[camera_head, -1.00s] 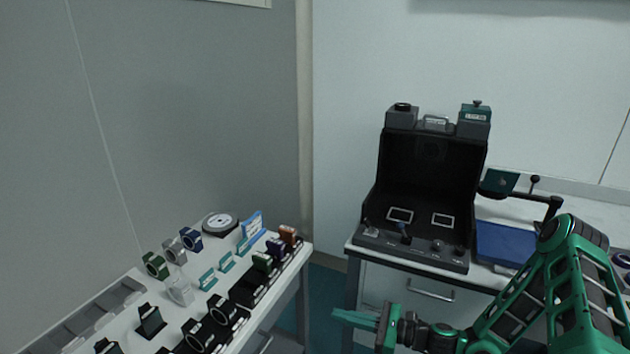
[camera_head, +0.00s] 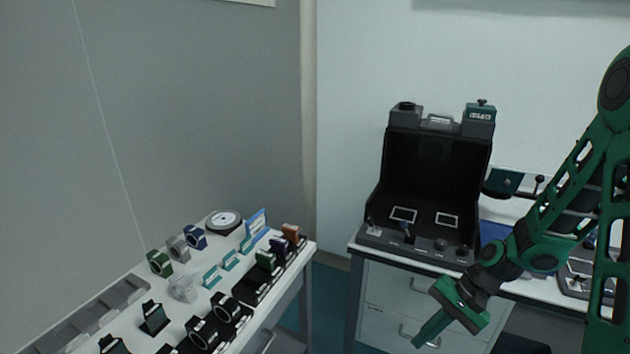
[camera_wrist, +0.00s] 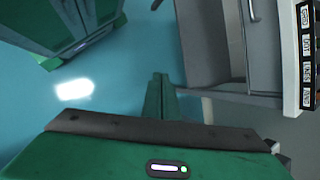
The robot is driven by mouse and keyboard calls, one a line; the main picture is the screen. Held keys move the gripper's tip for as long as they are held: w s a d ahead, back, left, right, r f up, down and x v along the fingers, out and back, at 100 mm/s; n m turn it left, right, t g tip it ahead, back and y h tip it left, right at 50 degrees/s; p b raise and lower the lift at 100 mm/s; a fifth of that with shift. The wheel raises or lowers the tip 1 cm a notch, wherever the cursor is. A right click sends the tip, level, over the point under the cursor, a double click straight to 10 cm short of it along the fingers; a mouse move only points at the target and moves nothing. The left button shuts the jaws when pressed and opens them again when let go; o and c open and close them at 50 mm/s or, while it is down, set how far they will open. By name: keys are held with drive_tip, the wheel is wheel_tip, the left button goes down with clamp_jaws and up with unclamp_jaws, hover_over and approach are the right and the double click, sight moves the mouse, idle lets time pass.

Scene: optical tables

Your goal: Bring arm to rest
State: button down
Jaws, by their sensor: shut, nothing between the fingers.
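My gripper (camera_head: 432,328) is at the lower right in the head view, on my green and black arm. Its fingers are together with nothing between them and point down and to the left. It hangs in front of the drawers of the right table, clear of both tabletops. In the wrist view my gripper (camera_wrist: 160,92) shows its closed green fingers over the blue floor, beside a grey drawer front.
The left table (camera_head: 130,318) holds several optic mounts and a round dial (camera_head: 223,221). The right table (camera_head: 362,254) bears a black open-fronted box (camera_head: 435,170) and a blue item (camera_head: 494,233) partly behind my arm. Blue floor (camera_head: 327,300) lies free between the tables.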

drive_tip(key=s+d+r+n+h, duration=0.1)
drive_tip(key=s+d+r+h, duration=0.2)
drive_tip(key=s+d+r, duration=0.4)
drive_tip(key=s+d+r+h, duration=0.3)
drive_tip(key=s+d+r, duration=0.5)
drive_tip(key=s+r, duration=0.4)
wheel_tip(320, 180, up, 2)
drive_tip(key=shift+s+d+n+t, duration=0.25)
drive_tip(key=shift+s+n+t, duration=0.05)
drive_tip(key=shift+n+t, duration=0.1)
